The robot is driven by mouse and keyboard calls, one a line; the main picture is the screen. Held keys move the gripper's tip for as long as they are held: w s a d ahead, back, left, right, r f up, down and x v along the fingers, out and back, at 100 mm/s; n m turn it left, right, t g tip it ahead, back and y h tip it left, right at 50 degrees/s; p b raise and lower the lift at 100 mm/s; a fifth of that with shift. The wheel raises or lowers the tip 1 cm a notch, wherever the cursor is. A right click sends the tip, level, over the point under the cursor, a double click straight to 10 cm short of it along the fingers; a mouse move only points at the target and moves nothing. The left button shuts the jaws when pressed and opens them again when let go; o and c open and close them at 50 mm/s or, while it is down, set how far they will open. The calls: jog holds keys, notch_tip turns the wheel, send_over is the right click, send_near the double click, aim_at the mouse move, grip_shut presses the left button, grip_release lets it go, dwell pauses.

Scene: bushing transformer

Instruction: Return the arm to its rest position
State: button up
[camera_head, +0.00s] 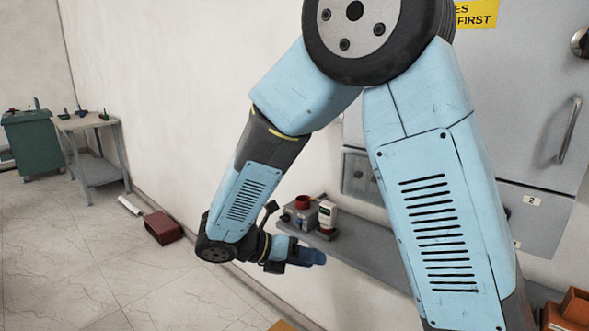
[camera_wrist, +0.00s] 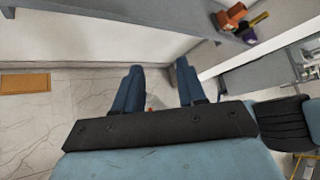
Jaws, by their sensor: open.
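My arm fills the middle of the head view, bent at a large dark joint near the top, with its forearm reaching down and to the left. My gripper (camera_head: 311,257) is at the lower middle of the head view, close to a wall shelf. In the wrist view my gripper (camera_wrist: 160,88) shows two blue fingers spread apart, with floor and the wall base visible between them. Nothing is held between the fingers.
The grey shelf (camera_head: 375,263) carries a small grey device (camera_head: 299,217) and a red-and-white item (camera_head: 327,220). A grey cabinet (camera_head: 550,205) stands at right. A green bin (camera_head: 30,145), a table (camera_head: 88,122) and a dark red box (camera_head: 162,227) are at left. The left floor is open.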

jog(key=s+d+r+m+t+y, duration=0.1)
jog(key=s+d+r+m+y, duration=0.5)
jog(key=m, duration=0.9)
jog(key=s+d+r+m+t+y, duration=0.1)
jog(key=s+d+r+m+y, duration=0.5)
jog(key=d+r+m, duration=0.4)
jog(key=d+m, duration=0.4)
jog(key=m, duration=0.1)
jog(key=shift+s+d, duration=0.3)
jog(key=shift+s, duration=0.1)
